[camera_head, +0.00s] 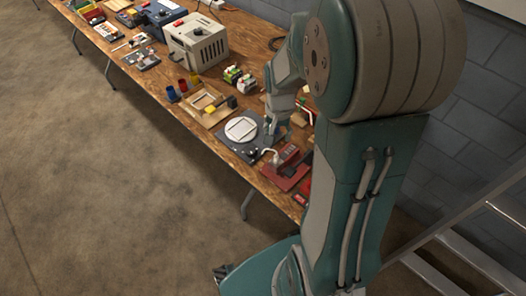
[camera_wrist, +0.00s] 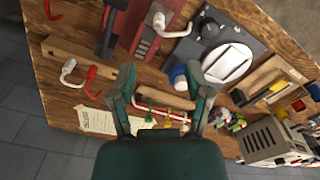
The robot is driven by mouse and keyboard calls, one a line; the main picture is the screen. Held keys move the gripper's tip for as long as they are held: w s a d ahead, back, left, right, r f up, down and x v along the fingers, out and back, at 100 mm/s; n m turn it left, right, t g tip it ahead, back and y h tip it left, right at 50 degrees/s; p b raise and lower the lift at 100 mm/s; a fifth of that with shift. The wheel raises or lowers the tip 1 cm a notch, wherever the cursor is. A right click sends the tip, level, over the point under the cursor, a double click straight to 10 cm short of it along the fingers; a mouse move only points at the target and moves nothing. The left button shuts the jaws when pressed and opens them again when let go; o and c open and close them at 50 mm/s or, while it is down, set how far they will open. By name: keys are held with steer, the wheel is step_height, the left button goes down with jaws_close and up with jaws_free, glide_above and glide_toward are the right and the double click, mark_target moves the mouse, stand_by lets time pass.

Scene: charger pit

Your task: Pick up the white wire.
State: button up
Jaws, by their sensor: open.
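In the wrist view a short thick white wire (camera_wrist: 172,28) with a rounded plug-like end runs between a red device and a dark plate. It also shows in the head view as a small white curve (camera_head: 269,152). A second, thinner white wire end (camera_wrist: 68,69) hooks over a wooden block (camera_wrist: 90,59) beside a red one (camera_wrist: 90,82). I cannot tell which white wire the task names. My gripper (camera_wrist: 162,84) is open, with its two fingers spread and nothing held between them. Both white wires lie apart from the fingers. In the head view my arm hides part of the bench.
The red device (camera_wrist: 140,45) and the dark plate (camera_wrist: 213,28) with a white disc (camera_wrist: 228,62) lie ahead. A blue-white cylinder (camera_wrist: 178,76) stands near the right finger. A paper note (camera_wrist: 97,121) lies on the wooden bench (camera_head: 222,138). A beige box (camera_head: 198,42) stands farther along.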

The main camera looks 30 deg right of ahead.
mark_target(276, 155)
steer(key=shift+f, duration=0.35)
step_height(276, 155, down, 10)
steer(key=shift+f, duration=0.25)
jaws_close()
